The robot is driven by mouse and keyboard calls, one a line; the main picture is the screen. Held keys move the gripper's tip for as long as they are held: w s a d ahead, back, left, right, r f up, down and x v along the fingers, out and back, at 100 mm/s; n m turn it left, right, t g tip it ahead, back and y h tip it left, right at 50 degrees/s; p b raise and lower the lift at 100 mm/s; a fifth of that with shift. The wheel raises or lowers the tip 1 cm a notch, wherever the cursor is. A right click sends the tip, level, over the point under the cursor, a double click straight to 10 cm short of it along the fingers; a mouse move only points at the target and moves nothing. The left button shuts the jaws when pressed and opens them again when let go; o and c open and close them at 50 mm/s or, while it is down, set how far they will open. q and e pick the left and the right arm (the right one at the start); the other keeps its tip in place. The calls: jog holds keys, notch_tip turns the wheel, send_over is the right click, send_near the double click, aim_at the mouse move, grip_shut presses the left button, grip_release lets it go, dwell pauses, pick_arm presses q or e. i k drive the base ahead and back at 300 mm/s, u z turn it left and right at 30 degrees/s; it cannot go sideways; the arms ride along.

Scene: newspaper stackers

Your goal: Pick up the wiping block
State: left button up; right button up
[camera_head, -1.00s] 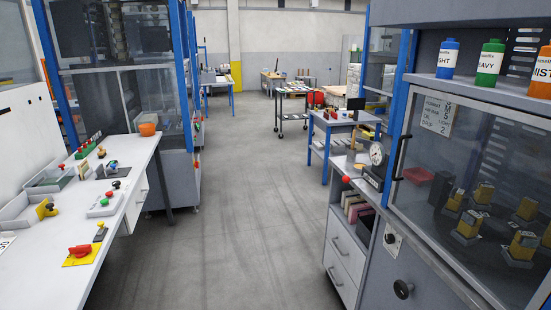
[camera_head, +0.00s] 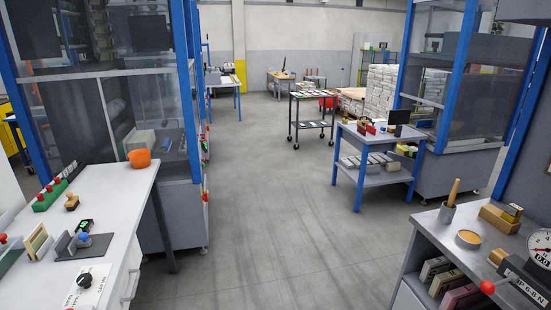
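Neither of my grippers is in view. I cannot tell for sure which thing is the wiping block. On the right bench (camera_head: 425,222), a wooden block (camera_head: 497,220) carries a small yellow and black piece (camera_head: 512,212). On the left bench (camera_head: 130,195), a brown knobbed stamp-like piece (camera_head: 72,202) stands near the back edge. A blue-knobbed piece (camera_head: 84,239) sits on a dark plate in front of it.
An orange bowl (camera_head: 140,158) stands at the left bench's far end. A cup with a wooden handle (camera_head: 448,211) and a dial gauge (camera_head: 540,245) stand on the right bench. A blue-framed table (camera_head: 374,142) and a dark cart (camera_head: 312,97) stand beyond. The aisle floor between is clear.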

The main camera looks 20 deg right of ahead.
aim_at(495, 257)
jog(key=z, duration=0.4)
jog(key=i, duration=1.45)
jog(key=z, duration=1.7)
jog(key=i, duration=0.8)
jog(key=z, duration=0.75)
